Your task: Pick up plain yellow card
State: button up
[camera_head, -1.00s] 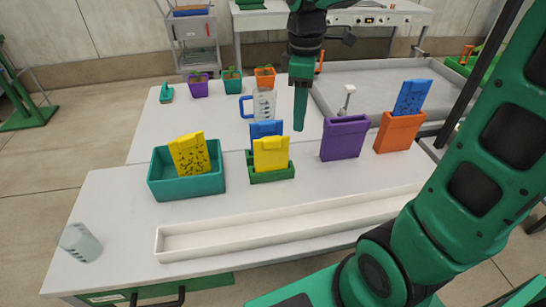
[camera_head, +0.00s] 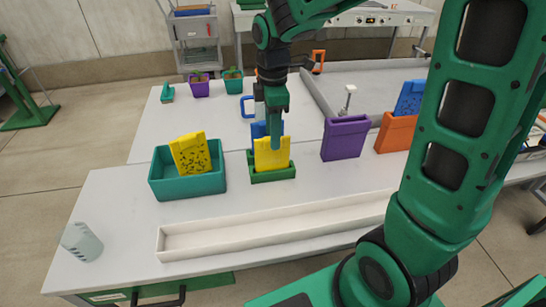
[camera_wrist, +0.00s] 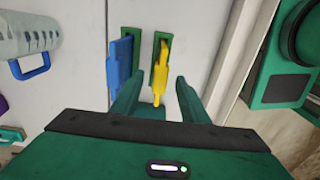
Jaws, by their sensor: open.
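The plain yellow card (camera_head: 265,157) stands upright in a small green holder (camera_head: 272,178). A blue card (camera_head: 258,129) stands behind it, partly hidden. My gripper (camera_head: 273,143) is pointed down over the yellow card, its fingers overlapping the card's top in the head view. In the wrist view, my open gripper (camera_wrist: 159,93) has one finger on each side of the yellow card (camera_wrist: 161,68), with the blue card (camera_wrist: 119,62) outside the left finger. I cannot tell whether a finger touches either card.
A teal bin (camera_head: 188,186) holds a speckled yellow card (camera_head: 190,153) at left. Purple (camera_head: 344,138) and orange (camera_head: 394,133) holders stand at right. A long white trough (camera_head: 270,230) lies in front. A clear cup (camera_head: 81,242) is at front left.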

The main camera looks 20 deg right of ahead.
aim_at(272, 159)
jog(key=shift+f, duration=1.6)
grip_shut()
jog(key=shift+r, duration=0.2)
